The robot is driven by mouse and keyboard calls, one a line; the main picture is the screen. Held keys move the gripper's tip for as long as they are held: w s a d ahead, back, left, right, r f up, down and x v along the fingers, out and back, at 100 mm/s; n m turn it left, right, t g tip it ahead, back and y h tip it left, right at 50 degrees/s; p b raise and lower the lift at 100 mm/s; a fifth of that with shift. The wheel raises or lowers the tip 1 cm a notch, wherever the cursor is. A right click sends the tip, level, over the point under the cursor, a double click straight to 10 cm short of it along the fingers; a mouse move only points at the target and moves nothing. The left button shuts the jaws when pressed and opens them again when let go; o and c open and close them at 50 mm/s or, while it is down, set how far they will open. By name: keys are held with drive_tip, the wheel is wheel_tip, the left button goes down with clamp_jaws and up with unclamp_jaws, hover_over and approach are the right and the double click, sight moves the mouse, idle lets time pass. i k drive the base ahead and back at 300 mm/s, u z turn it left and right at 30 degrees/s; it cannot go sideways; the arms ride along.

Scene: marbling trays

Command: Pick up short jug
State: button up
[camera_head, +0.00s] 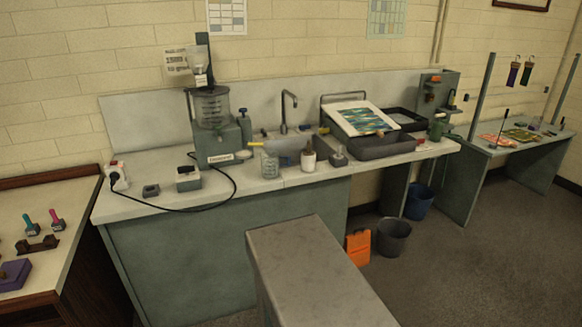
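A small clear jug (270,164) stands upright on the grey counter (225,196), near its front edge and in front of the sink. It looks like the short jug, though the view is too small to be sure. A larger clear jug with markings (212,107) sits in a stand on the left of the counter. A small dark green vessel (437,130) stands at the counter's right end. My gripper is not in view.
A white pot (308,159) stands right of the small jug. The faucet (286,110) rises behind. A black cord (205,207) loops at left. A grey-topped block (310,270) fills the near middle. A bucket (394,238) and orange item (358,247) stand on the floor; floor at right is clear.

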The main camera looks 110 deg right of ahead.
sight(276, 164)
drive_tip(key=z, duration=0.6)
drive_tip(key=k, duration=0.25)
drive_tip(key=z, duration=2.35)
drive_tip(key=k, duration=0.65)
drive_tip(key=u, duration=0.35)
drive_tip(key=i, duration=1)
drive_tip(key=u, duration=0.1)
